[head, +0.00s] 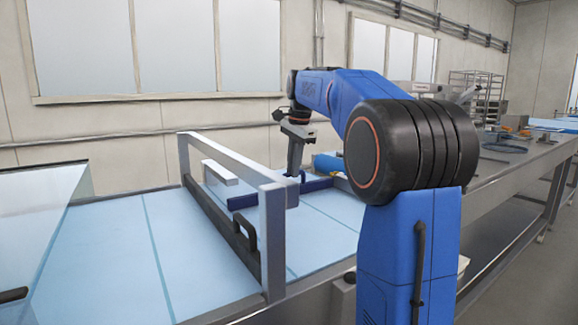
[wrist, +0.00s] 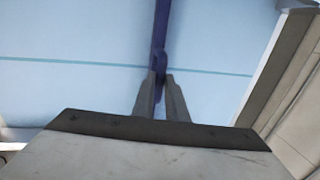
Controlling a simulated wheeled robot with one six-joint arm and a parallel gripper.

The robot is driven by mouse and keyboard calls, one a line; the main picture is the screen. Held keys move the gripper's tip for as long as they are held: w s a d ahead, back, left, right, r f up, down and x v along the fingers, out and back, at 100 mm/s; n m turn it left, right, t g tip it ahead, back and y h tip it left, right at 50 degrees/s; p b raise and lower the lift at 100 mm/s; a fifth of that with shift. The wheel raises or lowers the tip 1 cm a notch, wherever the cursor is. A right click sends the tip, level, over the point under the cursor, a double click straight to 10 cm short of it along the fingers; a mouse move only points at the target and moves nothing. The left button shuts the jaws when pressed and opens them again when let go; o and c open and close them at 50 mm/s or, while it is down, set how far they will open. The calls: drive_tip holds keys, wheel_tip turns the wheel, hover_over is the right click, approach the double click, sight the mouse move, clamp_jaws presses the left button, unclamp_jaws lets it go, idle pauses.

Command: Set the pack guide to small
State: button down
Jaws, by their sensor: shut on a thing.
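The pack guide appears to be a dark blue bar (head: 318,185) lying across the pale blue surface (head: 190,235), beyond a grey frame. In the wrist view the blue bar (wrist: 161,30) runs up from between my fingers. My gripper (head: 294,172) points down at the bar, and in the wrist view its two grey fingers (wrist: 161,92) are shut on the bar's raised blue handle (wrist: 160,64). Teal lines cross the surface, one of them (wrist: 80,64) passing behind the bar. I see no readable size label. My fingertips are small in the head view.
A grey gate-like frame (head: 235,165) stands over the surface left of my gripper, with a black handle (head: 244,243) on its near side. A clear panel (head: 45,240) stands at the left. Cluttered benches (head: 510,150) run to the right. The near surface is bare.

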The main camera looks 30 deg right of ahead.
drive_tip(key=s, duration=1.4)
drive_tip(key=shift+d, duration=0.25)
drive_tip(key=c, duration=1.8)
unclamp_jaws()
drive_tip(key=shift+o, duration=0.2)
drive_tip(key=shift+r, duration=0.1)
drive_tip(key=s+r, duration=0.3)
drive_tip(key=r, duration=1.4)
drive_tip(key=shift+s, duration=0.2)
